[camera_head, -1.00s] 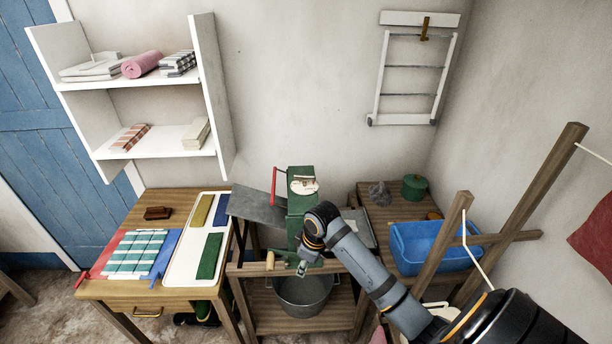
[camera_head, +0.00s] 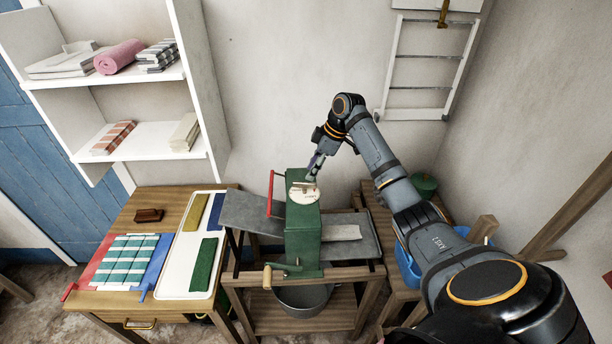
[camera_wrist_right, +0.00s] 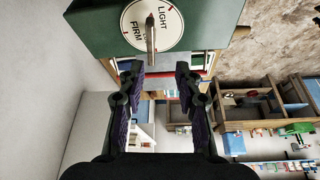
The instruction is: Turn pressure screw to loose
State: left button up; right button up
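The green mangle (camera_head: 303,235) stands on a wooden frame. On its top is a round white dial (camera_head: 301,197), with a narrow bar-shaped knob, the pressure screw (camera_wrist_right: 151,40), across it. In the right wrist view the dial (camera_wrist_right: 171,38) reads LIGHT and FIRM; other small lettering is partly hidden by the knob. My right gripper (camera_wrist_right: 158,78) is open and empty, its fingertips apart just short of the knob's end. In the head view the right gripper (camera_head: 314,170) is close above the dial's far edge. My left gripper is not in view.
A red bar (camera_head: 270,193) rises at the mangle's left, and a crank with a wooden grip (camera_head: 267,277) projects in front. Grey boards (camera_head: 252,212) extend to either side. A metal tub (camera_head: 303,297) sits below. A table with folded cloth (camera_head: 133,260) stands left.

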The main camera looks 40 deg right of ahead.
aim_at(304, 183)
jog(key=f, duration=0.1)
jog(key=w+f, duration=0.1)
jog(key=w+f+p, duration=0.1)
jog(key=f, duration=0.1)
jog(key=shift+w+d, duration=0.1)
jog(key=shift+p+x, duration=0.3)
jog(key=shift+x, duration=0.8)
jog(key=shift+f, duration=0.1)
jog(key=shift+s+a, duration=0.25)
jog(key=shift+c, duration=0.3)
jog(key=shift+w, duration=0.1)
jog(key=shift+c, duration=1.3)
jog(key=shift+d, duration=0.15)
jog(key=shift+c, duration=1.2)
grip_shut()
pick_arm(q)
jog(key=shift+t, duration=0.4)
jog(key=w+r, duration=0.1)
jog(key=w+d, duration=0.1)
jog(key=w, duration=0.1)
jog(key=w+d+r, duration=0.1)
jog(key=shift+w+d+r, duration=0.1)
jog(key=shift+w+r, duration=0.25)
